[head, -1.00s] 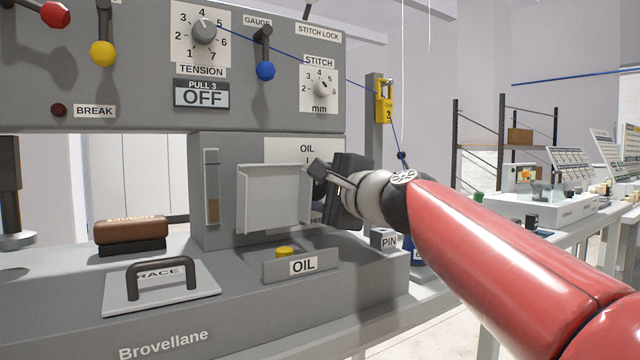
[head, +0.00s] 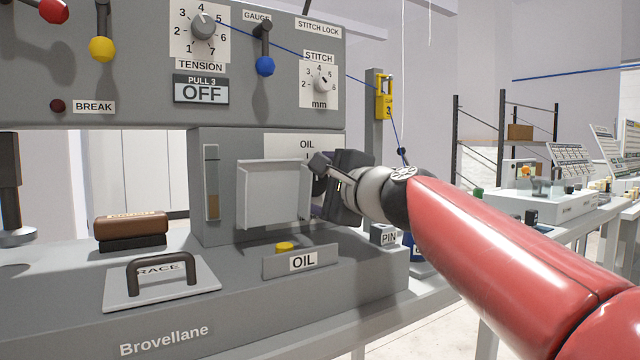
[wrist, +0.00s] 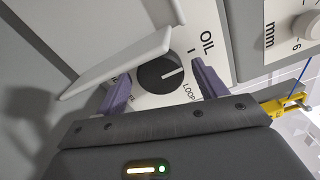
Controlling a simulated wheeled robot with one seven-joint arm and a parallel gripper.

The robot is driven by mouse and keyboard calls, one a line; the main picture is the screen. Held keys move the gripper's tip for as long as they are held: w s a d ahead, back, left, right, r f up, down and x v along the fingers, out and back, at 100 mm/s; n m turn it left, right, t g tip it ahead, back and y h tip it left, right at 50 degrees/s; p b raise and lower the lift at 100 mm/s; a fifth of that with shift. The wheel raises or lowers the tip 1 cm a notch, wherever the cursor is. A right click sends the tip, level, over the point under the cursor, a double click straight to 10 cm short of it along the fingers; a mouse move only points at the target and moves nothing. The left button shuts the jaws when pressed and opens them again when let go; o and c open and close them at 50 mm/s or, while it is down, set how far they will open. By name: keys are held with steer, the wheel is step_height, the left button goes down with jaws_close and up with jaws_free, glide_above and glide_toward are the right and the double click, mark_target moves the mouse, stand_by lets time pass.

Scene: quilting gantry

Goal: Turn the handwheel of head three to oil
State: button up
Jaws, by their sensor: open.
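The handwheel, a round black knob with a white pointer line (wrist: 160,74), sits on a white dial plate (wrist: 207,65) in the wrist view. The plate reads OIL with a tick mark, and LOOP beside it. The white line points between the OIL tick and LOOP. In the head view the plate (head: 307,144) shows its OIL label, while the knob is hidden behind my gripper (head: 318,178) and a grey flap (head: 272,195). My gripper's purple fingers (wrist: 161,72) are open, one on either side of the knob; I cannot tell whether they touch it.
The flap stands just left of my gripper and also shows in the wrist view (wrist: 120,62). Below are an OIL block with a yellow button (head: 284,247) and a PIN block (head: 384,235).

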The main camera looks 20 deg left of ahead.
steer(key=b+v, duration=0.2)
steer(key=v, duration=0.6)
steer(key=shift+a, duration=0.1)
